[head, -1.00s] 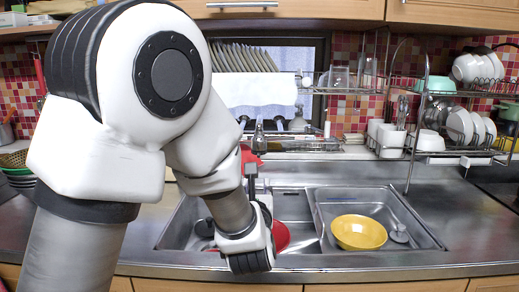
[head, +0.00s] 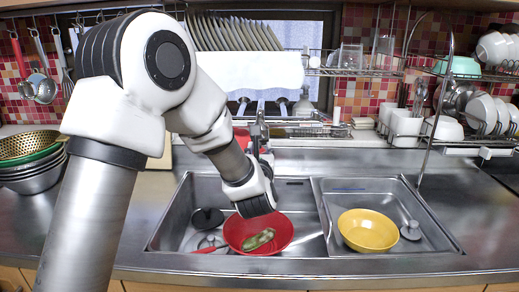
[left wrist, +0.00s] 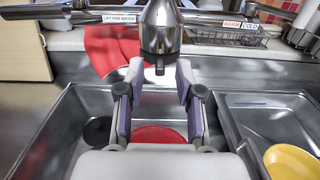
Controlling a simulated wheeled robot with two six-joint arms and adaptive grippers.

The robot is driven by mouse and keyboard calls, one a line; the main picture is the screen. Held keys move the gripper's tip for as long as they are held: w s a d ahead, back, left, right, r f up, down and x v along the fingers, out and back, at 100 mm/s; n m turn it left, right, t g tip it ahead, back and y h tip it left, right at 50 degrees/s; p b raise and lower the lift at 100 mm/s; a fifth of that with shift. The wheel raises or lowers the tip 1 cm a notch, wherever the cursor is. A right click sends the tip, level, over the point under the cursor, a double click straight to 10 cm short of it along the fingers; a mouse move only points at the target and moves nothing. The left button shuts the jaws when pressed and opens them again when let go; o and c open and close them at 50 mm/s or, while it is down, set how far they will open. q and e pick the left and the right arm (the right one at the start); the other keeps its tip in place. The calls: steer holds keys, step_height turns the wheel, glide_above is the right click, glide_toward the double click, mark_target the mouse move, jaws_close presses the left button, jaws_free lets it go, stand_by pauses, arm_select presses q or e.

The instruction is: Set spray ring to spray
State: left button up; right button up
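The faucet's metal spout head (left wrist: 160,35) hangs in the upper middle of the left wrist view, with a narrow nozzle at its lower end. The spray ring cannot be told apart from the spout head, nor its setting read. My left gripper (left wrist: 158,75) is open, its two fingers either side of and below the nozzle, with nothing between them. In the head view my left gripper (head: 262,150) is at the faucet (head: 262,125) behind the sink, and the wrist partly hides it. My right gripper is not in view.
A red bowl (head: 285,229) with a green item sits in the left basin. A yellow bowl (head: 368,230) is in the right basin. A red cloth (left wrist: 108,52) hangs behind the faucet. Dish racks (head: 465,75) stand right; stacked bowls (head: 30,165) stand left.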

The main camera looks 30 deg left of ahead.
arm_select(q)
jaws_close()
steer(key=shift+w+d+f+y, duration=0.1)
steer(key=shift+f+y, duration=0.05)
steer(key=shift+y, duration=0.15)
steer(key=shift+w+d+n+g+y+b, duration=0.4)
steer(key=shift+w+n+g+y+b, duration=0.6)
steer(key=shift+n+g, duration=1.35)
steer(key=shift+w+d+n+g+y+b, duration=0.55)
steer(key=shift+n+g+y+b, duration=0.85)
steer(key=shift+g, duration=1.6)
steer(key=shift+w+d+n+g+y+b, duration=0.3)
steer(key=shift+w+n+g+y+b, duration=0.5)
steer(key=shift+n+g+y, duration=1.3)
steer(key=shift+w+n+g+h, duration=0.1)
steer(key=shift+n+g+h, duration=0.15)
steer(key=shift+g+h, duration=0.25)
